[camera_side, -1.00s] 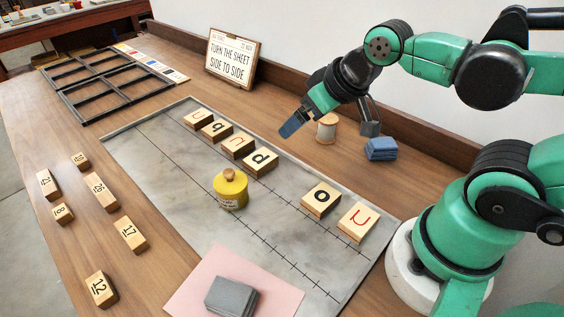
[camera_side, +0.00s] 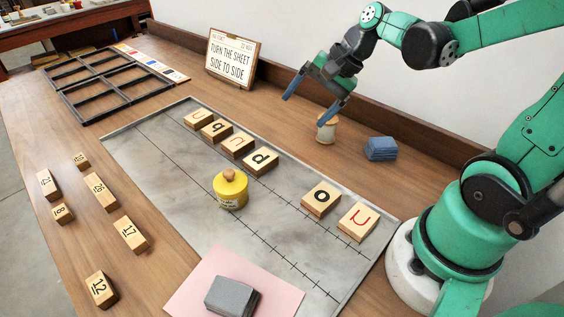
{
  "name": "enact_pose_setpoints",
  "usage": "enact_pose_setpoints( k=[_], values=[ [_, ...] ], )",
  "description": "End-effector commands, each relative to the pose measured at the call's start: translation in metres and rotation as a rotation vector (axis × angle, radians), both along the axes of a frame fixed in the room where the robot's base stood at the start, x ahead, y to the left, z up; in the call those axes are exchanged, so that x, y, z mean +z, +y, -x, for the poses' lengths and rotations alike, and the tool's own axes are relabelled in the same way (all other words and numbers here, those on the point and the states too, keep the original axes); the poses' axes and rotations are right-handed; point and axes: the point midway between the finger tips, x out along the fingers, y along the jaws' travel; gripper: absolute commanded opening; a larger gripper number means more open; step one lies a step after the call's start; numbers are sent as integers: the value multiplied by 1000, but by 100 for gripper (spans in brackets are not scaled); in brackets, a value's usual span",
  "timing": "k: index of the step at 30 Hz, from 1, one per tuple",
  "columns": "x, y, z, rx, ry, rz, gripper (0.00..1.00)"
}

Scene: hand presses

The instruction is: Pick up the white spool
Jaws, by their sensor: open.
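The white spool (camera_side: 327,130) stands upright on the wooden table, behind the grey sheet, with wooden-looking ends and a pale middle. My gripper (camera_side: 304,109) is open, its two blue fingers spread and pointing down and to the left. One fingertip is in front of the spool's top in this view and hides part of it. The other finger is to the left of the spool. Nothing is between the fingers. I cannot tell whether the near finger touches the spool.
Blue folded cloths or pads (camera_side: 380,149) lie right of the spool. Lettered blocks (camera_side: 261,162) and a yellow pot (camera_side: 230,190) stand on the grey sheet (camera_side: 170,165). A sign (camera_side: 231,58) leans near the back ledge (camera_side: 400,133). Numbered blocks (camera_side: 130,234) lie at left.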

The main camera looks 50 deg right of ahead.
Motion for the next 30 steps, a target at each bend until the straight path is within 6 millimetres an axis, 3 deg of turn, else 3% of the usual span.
enact_pose_setpoints(
  k=[6, 13, 19, 30],
  values=[
    [-13, -56, -14, -455, 149, -526, 87],
    [-26, -104, -5, -711, 258, -946, 87],
    [-33, -117, 3, -768, 295, -1075, 87],
    [-69, -117, 3, -769, 296, -1078, 87]
  ],
)
